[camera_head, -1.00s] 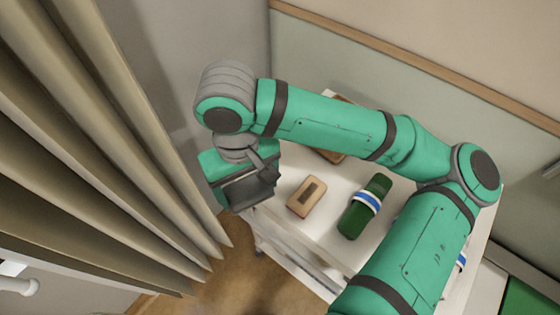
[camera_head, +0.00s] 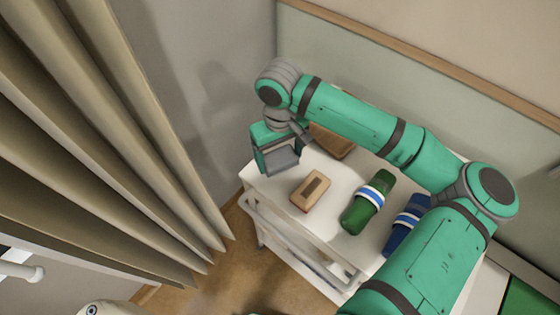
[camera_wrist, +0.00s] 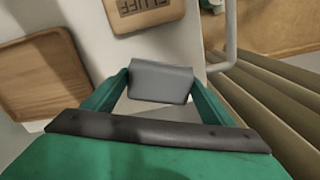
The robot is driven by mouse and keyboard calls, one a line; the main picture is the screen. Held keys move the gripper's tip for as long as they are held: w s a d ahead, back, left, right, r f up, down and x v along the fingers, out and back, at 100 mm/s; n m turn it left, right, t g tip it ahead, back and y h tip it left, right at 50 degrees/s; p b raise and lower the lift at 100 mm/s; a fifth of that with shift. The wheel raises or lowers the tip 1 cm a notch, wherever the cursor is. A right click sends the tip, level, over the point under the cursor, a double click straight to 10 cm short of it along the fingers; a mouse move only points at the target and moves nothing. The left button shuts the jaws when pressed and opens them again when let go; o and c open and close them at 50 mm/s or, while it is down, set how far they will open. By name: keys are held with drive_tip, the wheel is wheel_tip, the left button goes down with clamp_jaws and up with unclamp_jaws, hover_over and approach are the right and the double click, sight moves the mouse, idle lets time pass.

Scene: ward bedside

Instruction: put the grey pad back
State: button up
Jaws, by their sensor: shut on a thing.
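My gripper (camera_head: 281,158) is at the left end of the white trolley top (camera_head: 338,212). It is shut on the grey pad (camera_head: 284,162), a small flat grey block. In the wrist view the grey pad (camera_wrist: 160,82) sits between the two green fingers, over the pale top. I cannot tell whether the pad touches the top or hangs a little above it.
A tan block with a dark label (camera_head: 311,191) lies right of my gripper; the wrist view shows lettering on it (camera_wrist: 143,12). A brown wooden tray (camera_head: 333,141) lies behind. Striped green (camera_head: 368,203) and blue (camera_head: 404,226) slipper-like things lie right. A curtain (camera_head: 110,130) hangs left.

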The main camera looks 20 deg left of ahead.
sight(280, 157)
drive_tip(key=shift+f, duration=1.55)
drive_tip(key=o, duration=1)
drive_tip(key=shift+w, duration=0.1)
wheel_tip(280, 157, up, 12)
drive_tip(key=shift+r, duration=0.1)
